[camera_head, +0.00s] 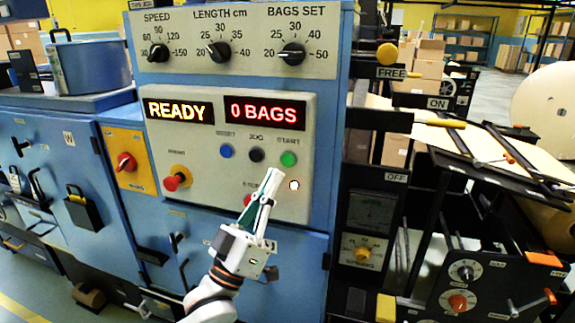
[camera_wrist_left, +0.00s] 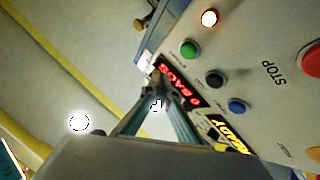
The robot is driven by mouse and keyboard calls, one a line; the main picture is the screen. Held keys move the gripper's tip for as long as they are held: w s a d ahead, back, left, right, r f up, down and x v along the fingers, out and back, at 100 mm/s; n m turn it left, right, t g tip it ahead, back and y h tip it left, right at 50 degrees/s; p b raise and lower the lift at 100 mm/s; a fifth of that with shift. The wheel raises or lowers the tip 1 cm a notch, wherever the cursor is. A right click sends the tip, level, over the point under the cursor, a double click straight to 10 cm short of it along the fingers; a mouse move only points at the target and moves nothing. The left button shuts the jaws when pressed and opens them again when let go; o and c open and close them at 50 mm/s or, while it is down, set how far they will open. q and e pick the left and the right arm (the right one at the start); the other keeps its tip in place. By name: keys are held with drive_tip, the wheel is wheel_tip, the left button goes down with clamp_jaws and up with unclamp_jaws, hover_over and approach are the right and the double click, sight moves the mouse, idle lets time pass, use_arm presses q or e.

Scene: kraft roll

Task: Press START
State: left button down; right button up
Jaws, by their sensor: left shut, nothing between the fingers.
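The green START button (camera_head: 288,158) is on the grey control panel (camera_head: 215,175), at the right end of a row with a black JOG button (camera_head: 257,154) and a blue button (camera_head: 226,151). My left gripper (camera_head: 272,177) is shut and empty, its tips just below and left of the green button in the head view. The left wrist view shows the green button (camera_wrist_left: 188,49) uncovered, up and right of the closed fingertips (camera_wrist_left: 160,74). I see no contact with it. The displays read READY (camera_head: 178,110) and 0 BAGS (camera_head: 265,112). My right gripper is not in view.
A lit white lamp (camera_head: 294,185) sits below the green button. A red stop button (camera_wrist_left: 312,60) shows in the wrist view; my gripper partly hides it in the head view. A red knob (camera_head: 177,180) stands out at the left. Dark levers and frames lie right of the panel.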

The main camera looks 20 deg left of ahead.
sight(281, 171)
use_arm(q)
drive_tip(key=w, duration=0.4)
drive_tip(key=shift+w+d, duration=0.1)
drive_tip(key=shift+w, duration=0.15)
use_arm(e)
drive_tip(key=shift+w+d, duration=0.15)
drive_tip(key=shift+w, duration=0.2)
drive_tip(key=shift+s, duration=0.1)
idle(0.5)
use_arm(q)
drive_tip(key=shift+w, duration=0.1)
drive_tip(key=shift+w, duration=0.3)
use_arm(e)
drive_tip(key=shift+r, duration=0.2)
